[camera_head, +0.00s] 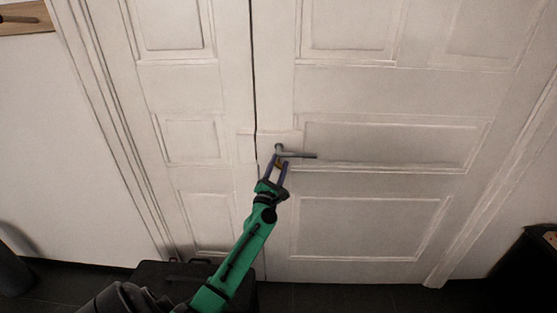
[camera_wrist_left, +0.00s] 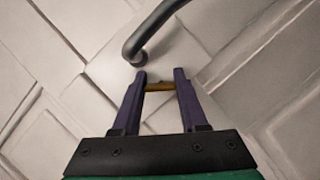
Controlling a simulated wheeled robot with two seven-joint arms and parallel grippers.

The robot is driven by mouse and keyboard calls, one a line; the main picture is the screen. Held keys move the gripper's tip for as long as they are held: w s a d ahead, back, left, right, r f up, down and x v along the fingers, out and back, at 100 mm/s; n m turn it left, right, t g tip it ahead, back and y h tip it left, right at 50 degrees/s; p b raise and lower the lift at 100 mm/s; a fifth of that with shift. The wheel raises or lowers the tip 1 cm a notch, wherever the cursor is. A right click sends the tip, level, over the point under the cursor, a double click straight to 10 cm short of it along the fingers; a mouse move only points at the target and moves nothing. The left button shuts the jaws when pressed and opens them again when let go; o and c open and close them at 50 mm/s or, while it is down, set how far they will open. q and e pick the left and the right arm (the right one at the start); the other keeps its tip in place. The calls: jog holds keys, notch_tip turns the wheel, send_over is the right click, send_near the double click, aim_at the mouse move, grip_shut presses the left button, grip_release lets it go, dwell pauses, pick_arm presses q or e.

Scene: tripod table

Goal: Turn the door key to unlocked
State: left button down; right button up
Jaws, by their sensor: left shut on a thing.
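The white panelled door (camera_head: 375,180) is closed, with a dark lever handle (camera_head: 301,155) pointing right. The handle also shows as a curved grey bar at the top of the left wrist view (camera_wrist_left: 150,28). The door key (camera_wrist_left: 159,87) is a small brass-coloured piece just below the handle; it looks roughly level in the left wrist view. My left gripper (camera_head: 280,160) reaches up to the door below the handle. Its two purple fingers (camera_wrist_left: 159,78) are shut on the key, one on each side. The key's inner end and the keyhole cannot be made out. My right gripper is not in view.
The lever handle sits close above my left fingertips. A narrower white door panel (camera_head: 190,140) is to the left. A wooden object (camera_head: 25,18) is on the wall at top left, and a dark object (camera_head: 530,262) stands at lower right.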

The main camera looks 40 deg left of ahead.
pick_arm(q)
jog(key=shift+r+m+h+p, duration=0.25)
jog(key=shift+m+h+p, duration=0.45)
jog(key=shift+m, duration=0.5)
jog(key=m+h+p, duration=0.1)
jog(key=m+p, duration=0.2)
jog(key=m+g+h+p, duration=0.1)
jog(key=m+p, duration=0.2)
jog(key=m, duration=0.1)
jog(key=shift+g+p, duration=0.3)
jog(key=shift+f+m+g+p, duration=0.3)
jog(key=shift+m+g+p, duration=0.1)
jog(key=shift+m+p, duration=0.8)
jog(key=shift+c, duration=2.2)
grip_release()
jog(key=shift+w, duration=0.1)
